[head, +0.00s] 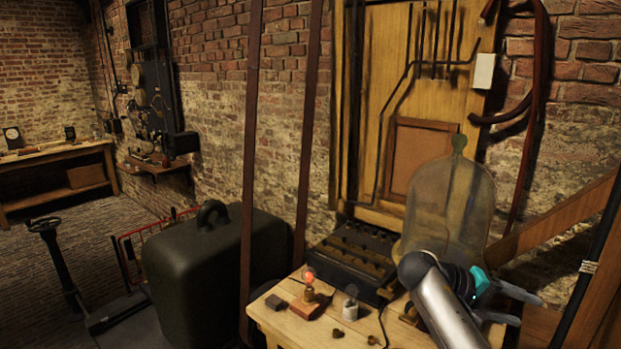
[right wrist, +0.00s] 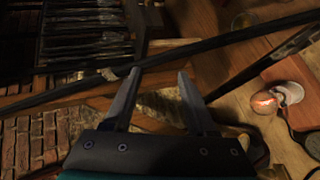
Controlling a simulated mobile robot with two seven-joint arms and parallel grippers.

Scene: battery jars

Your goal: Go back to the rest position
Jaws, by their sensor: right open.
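My right gripper (head: 528,310) is at the right of the head view, raised in front of the glass bell jar (head: 448,205) and the bench's right end. Its grey fingers point right and are apart. In the right wrist view the two fingers (right wrist: 160,75) are spread, with nothing held between them. My right forearm covers part of the bench and the foot of the jar. My left gripper is in neither view.
The wooden bench (head: 290,322) carries a small lit bulb (head: 309,276) and a dark slotted box (head: 352,262). A large dark green case (head: 208,275) stands left of it. Wooden beams (head: 555,218) slant close by the right gripper. Floor at far left is partly open.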

